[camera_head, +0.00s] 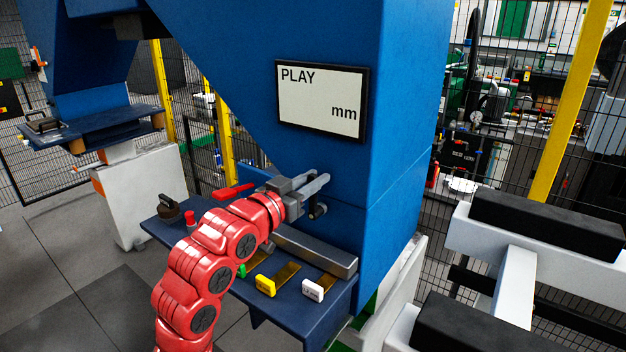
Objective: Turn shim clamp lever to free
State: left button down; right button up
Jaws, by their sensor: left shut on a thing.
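My left gripper (308,190) comes in on a red arm from the lower left. Its grey fingers point right, in front of the blue machine column. They are closed around a small dark-knobbed part (320,210), which I take to be the shim clamp lever; the fingers hide most of it. A red handle (232,191) sticks out to the left behind my wrist. Below the gripper a grey bar (318,252) lies across the brass shims (287,271) on the blue shelf (285,306). My right gripper is not in view.
Yellow (265,286), white (312,290) and partly hidden green tags mark the shims. A red button (190,217) and a dark knobbed piece (168,212) sit at the shelf's left. A PLAY display (321,105) hangs above. White beams with black pads (548,224) stand at right.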

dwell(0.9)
pick_arm(q)
jog(key=w+a+f+n, duration=0.1)
jog(key=a+f+n, duration=0.1)
jog(key=n, duration=0.3)
jog(key=w+a+f+n+p, duration=0.1)
jog(key=w+a+f+n, duration=0.1)
jog(key=n, duration=0.4)
jog(key=w+a+f+n+p, duration=0.1)
jog(key=a+f+n, duration=0.1)
jog(key=n, duration=0.4)
jog(key=shift+w+a+f, duration=0.35)
jog(key=shift+w+f, duration=0.05)
jog(key=shift+f, duration=0.3)
jog(key=shift+f+n+p, duration=0.5)
jog(key=shift+f+n, duration=0.05)
jog(key=shift+n, duration=0.05)
jog(key=c, duration=0.7)
grip_release()
